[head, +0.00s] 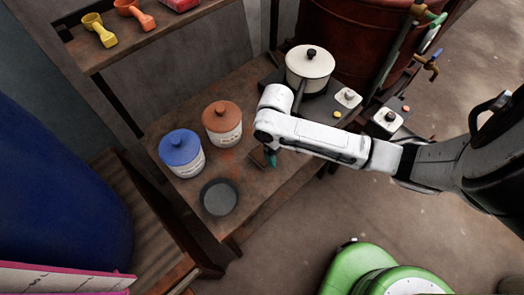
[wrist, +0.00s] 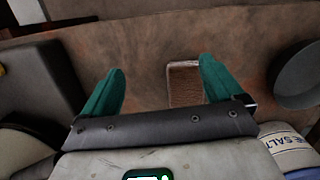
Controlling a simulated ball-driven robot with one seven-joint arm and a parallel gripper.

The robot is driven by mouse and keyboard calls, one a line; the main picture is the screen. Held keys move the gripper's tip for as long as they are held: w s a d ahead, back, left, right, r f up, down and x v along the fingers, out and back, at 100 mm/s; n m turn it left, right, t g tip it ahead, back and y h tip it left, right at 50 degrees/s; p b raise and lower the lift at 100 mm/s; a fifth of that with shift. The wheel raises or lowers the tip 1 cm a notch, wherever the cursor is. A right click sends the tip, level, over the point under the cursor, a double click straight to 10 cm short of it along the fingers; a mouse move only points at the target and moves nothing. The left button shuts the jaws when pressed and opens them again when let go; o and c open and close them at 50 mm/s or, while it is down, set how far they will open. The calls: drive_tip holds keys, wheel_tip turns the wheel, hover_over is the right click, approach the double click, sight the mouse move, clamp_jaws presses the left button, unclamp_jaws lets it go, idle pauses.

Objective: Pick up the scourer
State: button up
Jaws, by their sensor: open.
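The scourer (wrist: 184,84) is a small brown rectangular block with a pale edge, lying on the worn brown tabletop. In the head view the scourer (head: 257,157) is partly hidden by my arm and gripper. My gripper (wrist: 162,66) is open, its two teal fingers wide apart and empty. In the wrist view the scourer shows between the fingers, close to the right one; I cannot tell the height gap. In the head view my gripper (head: 270,158) is beside the scourer, on its right.
A brown-lidded jar (head: 222,123), a blue-lidded jar (head: 182,152) and a dark bowl (head: 218,197) stand left of my gripper. A white lidded pot (head: 310,66) stands behind. The bare table front (head: 262,200) is free. A shelf (head: 140,40) holds scoops.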

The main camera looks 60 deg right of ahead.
drive_tip(key=w+r+p, duration=0.2)
drive_tip(key=w+r, duration=0.2)
drive_tip(key=w, duration=0.3)
hover_over(262, 154)
drive_tip(key=shift+m+y, duration=0.3)
drive_tip(key=shift+m, duration=0.1)
drive_tip(key=f, duration=0.4)
drive_tip(key=shift+w+d+f, duration=0.3)
drive_tip(key=shift+w+f, duration=0.05)
drive_tip(key=shift+s+a+f, duration=0.1)
drive_tip(key=shift+f, duration=0.8)
drive_tip(key=shift+s+a+f, duration=0.15)
drive_tip(key=shift+f, duration=0.75)
drive_tip(key=shift+s+a+f, duration=0.1)
drive_tip(key=shift+f, duration=0.8)
drive_tip(key=shift+f, duration=0.1)
drive_tip(key=c, duration=1)
